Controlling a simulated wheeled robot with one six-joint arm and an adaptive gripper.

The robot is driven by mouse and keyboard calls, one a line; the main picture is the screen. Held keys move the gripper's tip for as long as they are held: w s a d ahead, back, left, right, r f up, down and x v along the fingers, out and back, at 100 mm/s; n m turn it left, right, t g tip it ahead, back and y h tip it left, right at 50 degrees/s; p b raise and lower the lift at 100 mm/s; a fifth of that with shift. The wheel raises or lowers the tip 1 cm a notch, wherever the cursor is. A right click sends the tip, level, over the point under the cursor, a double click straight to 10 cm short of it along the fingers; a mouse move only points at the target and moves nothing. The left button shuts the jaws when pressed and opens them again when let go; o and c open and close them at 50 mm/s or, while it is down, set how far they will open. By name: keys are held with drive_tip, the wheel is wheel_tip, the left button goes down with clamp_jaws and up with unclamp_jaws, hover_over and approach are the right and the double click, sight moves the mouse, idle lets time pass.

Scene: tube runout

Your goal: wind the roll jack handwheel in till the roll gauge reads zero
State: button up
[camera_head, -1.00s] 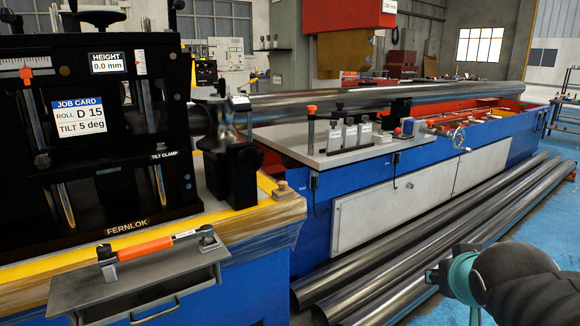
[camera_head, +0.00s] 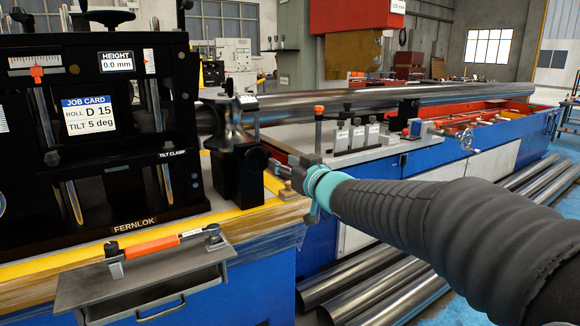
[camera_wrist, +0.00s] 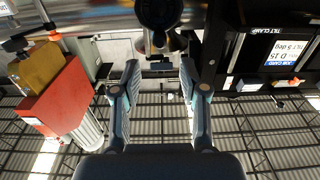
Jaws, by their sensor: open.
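A metal roller (camera_head: 234,125) sits on a black stand (camera_head: 237,175) at the end of the yellow-topped bench. A dark round part (camera_head: 257,158) on the stand's right side may be the roll jack handwheel; I cannot be sure. My gripper (camera_head: 284,172) is just right of it, pointing at it. In the wrist view my gripper (camera_wrist: 160,76) has its fingers spread, with a dark round part (camera_wrist: 158,12) beyond the tips and no clear grip on anything. A small plate (camera_head: 246,99) behind the roller may be the roll gauge; its reading is too small to tell.
The black machine frame (camera_head: 130,190) stands left, with a job card (camera_head: 88,115) reading roll D 15, tilt 5 deg and a height display (camera_head: 115,62) at 0.0 mm. An orange-handled tool (camera_head: 152,248) lies on a shelf. A long tube (camera_head: 360,100) runs behind.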

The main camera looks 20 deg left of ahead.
sight(269, 155)
drive_tip(key=shift+x, duration=4.35)
drive_tip(key=shift+w+p, duration=0.1)
drive_tip(key=shift+p, duration=0.2)
clamp_jaws()
